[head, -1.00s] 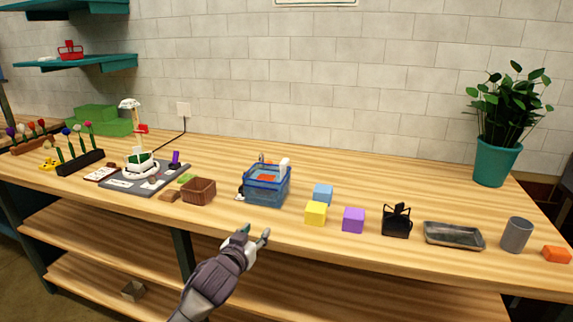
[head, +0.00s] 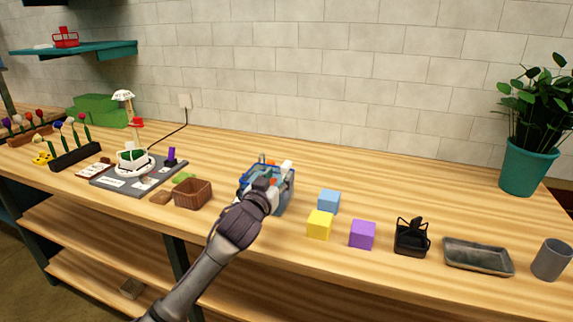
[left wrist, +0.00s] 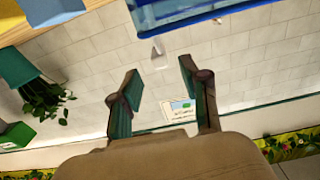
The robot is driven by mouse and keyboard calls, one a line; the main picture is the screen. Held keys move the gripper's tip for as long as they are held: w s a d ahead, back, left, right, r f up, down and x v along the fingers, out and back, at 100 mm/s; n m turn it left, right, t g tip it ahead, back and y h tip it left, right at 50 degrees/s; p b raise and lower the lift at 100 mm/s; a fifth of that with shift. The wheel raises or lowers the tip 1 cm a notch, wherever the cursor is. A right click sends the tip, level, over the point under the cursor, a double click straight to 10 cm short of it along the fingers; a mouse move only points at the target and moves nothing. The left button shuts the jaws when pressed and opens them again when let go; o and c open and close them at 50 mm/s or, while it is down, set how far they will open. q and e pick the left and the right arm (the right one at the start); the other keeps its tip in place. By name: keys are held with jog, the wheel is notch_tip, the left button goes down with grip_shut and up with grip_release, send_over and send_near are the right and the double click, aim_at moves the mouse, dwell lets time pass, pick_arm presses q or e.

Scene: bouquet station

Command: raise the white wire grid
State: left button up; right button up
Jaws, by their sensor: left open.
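No white wire grid can be clearly made out. A white upright piece (head: 287,166) stands at the right side of the blue crate (head: 282,203), and I cannot tell whether it belongs to the grid. My left gripper (head: 264,184) is at the crate's near side and hides part of it. In the left wrist view the left gripper (left wrist: 160,72) is open, with nothing between its fingers. Beyond the fingertips are a small pale piece (left wrist: 159,54) and the blue crate's edge (left wrist: 190,17). My right gripper is not in view.
A brown basket (head: 193,194) stands left of the crate. Blue (head: 329,201), yellow (head: 319,225) and purple (head: 362,235) blocks lie to its right. Farther right are a black holder (head: 411,238), a metal tray (head: 478,258) and a grey cup (head: 552,260). The table behind the blocks is clear.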

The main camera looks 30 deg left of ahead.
aim_at(283, 170)
pick_arm(q)
jog(key=x, duration=0.6)
jog(key=shift+w+p, duration=0.3)
jog(key=shift+w, duration=0.1)
jog(key=shift+c, duration=0.8)
grip_shut()
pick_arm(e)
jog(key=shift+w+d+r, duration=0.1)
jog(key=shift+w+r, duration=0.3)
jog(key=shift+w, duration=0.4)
